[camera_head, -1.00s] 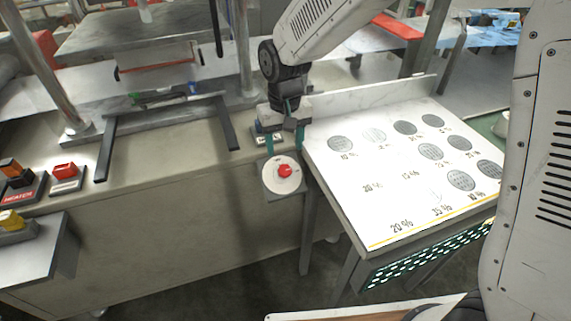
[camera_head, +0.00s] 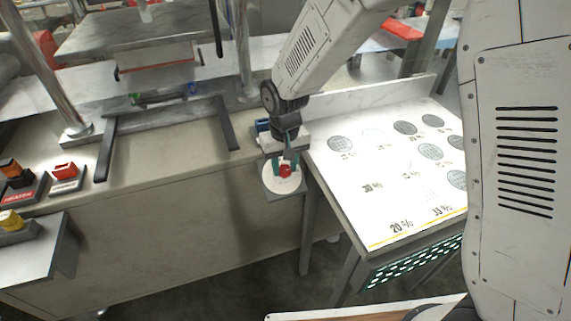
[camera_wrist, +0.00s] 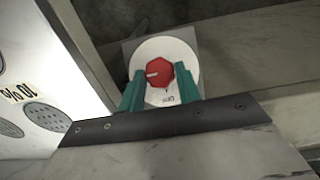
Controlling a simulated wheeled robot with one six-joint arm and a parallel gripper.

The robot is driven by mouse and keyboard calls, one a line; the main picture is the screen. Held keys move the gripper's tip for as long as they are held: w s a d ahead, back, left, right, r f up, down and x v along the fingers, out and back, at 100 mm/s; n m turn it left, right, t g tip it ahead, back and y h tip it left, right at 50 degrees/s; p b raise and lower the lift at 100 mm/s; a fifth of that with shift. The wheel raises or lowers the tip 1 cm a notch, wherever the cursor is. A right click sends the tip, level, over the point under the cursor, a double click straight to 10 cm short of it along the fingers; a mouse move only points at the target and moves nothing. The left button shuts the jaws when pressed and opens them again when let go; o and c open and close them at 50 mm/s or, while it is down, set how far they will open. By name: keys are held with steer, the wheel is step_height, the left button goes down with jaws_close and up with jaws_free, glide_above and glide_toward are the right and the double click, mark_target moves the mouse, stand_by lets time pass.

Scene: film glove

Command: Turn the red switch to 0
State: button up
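The red switch (camera_head: 285,171) is a small red knob on a white round dial (camera_head: 270,182), mounted on a grey square plate at the bench's front corner. In the wrist view the red switch (camera_wrist: 158,72) is a many-sided knob with a white mark pointing left, and the dial (camera_wrist: 150,49) carries small dark lettering that I cannot read surely. My gripper (camera_head: 284,165) is at the dial, with its teal fingers pointing at it. In the wrist view my gripper (camera_wrist: 159,70) is open, one fingertip on each side of the knob's lower part. The fingers hide part of the dial.
A white panel (camera_head: 375,190) with grey discs and percent labels stands close at the right. The bench (camera_head: 150,190) lies left and behind, with a red switch block (camera_head: 65,171) and a yellow one (camera_head: 11,220) at far left.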

steer(key=shift+c, duration=0.7)
steer(key=n, duration=0.1)
steer(key=n+h, duration=0.1)
steer(key=n, duration=0.1)
steer(key=shift+s+a+n+t+h, duration=0.1)
steer(key=shift+a+n+t+h, duration=0.2)
steer(key=shift+t+h, duration=0.1)
steer(key=n, duration=0.2)
steer(key=n+t+h, duration=0.1)
steer(key=n, duration=0.1)
steer(key=shift+s+a+f+t+h, duration=0.1)
steer(key=shift+s+t+h, duration=0.05)
steer(key=shift+t+h, duration=0.15)
steer(key=n+t, duration=0.1)
steer(key=n, duration=0.1)
steer(key=n+t+h, duration=0.1)
steer(key=n, duration=0.2)
steer(key=shift+s+f+t, duration=0.1)
steer(key=shift+s+t, duration=0.1)
steer(key=shift+t, duration=0.1)
steer(key=shift+s+n+t, duration=0.15)
steer(key=shift+n+t, duration=0.75)
steer(key=shift+n, duration=0.9)
